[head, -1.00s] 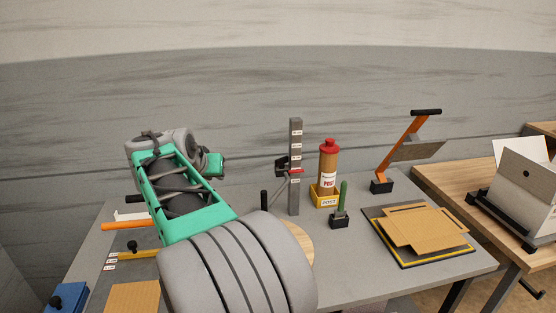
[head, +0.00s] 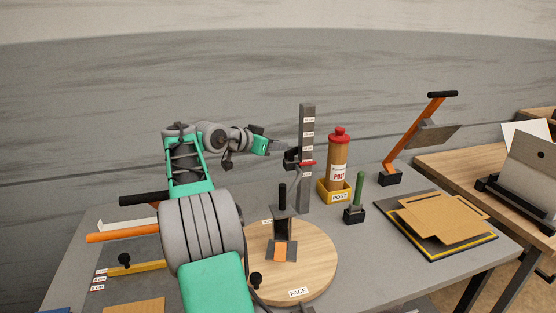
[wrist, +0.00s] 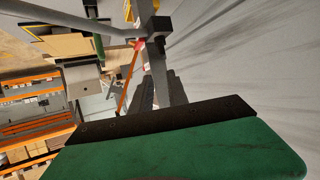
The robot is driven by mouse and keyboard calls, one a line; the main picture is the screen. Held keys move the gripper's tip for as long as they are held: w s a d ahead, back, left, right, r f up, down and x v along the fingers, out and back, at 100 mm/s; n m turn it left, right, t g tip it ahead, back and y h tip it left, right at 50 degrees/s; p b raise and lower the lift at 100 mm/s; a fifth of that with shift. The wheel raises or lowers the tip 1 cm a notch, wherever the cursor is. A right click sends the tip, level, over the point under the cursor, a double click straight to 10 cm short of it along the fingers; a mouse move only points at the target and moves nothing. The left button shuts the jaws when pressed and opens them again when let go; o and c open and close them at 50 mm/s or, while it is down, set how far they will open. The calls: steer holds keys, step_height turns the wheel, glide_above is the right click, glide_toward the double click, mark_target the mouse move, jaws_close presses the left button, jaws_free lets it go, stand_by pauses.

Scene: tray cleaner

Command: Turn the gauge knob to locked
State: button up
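The gauge is an upright grey post (head: 306,130) with white labels, standing behind the round wooden plate. A black block with a knob (head: 291,158) sits on its left side, beside a red pointer (head: 309,163). In the wrist view the black block (wrist: 158,26) is on the grey post, beyond the fingertips. My gripper (head: 284,148) is level with the block and just left of it; I cannot tell if it touches. In the wrist view its two dark fingers (wrist: 159,78) are apart, with the post showing between them. The knob's setting is not readable.
A round wooden plate (head: 315,262) with a small stand (head: 282,230) is below my arm. A red-capped bottle (head: 340,160) in a yellow holder and a green-handled tool (head: 358,190) stand right of the post. A tray with cardboard (head: 435,250) lies farther right.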

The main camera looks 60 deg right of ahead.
mark_target(289, 150)
steer(key=x, duration=0.2)
steer(key=f+x, duration=0.1)
steer(key=x, duration=0.2)
steer(key=w+p+x, duration=0.1)
steer(key=x, duration=0.2)
steer(key=shift+w+f, duration=0.1)
steer(key=shift+f, duration=0.1)
steer(key=shift+a, duration=0.1)
jaws_close()
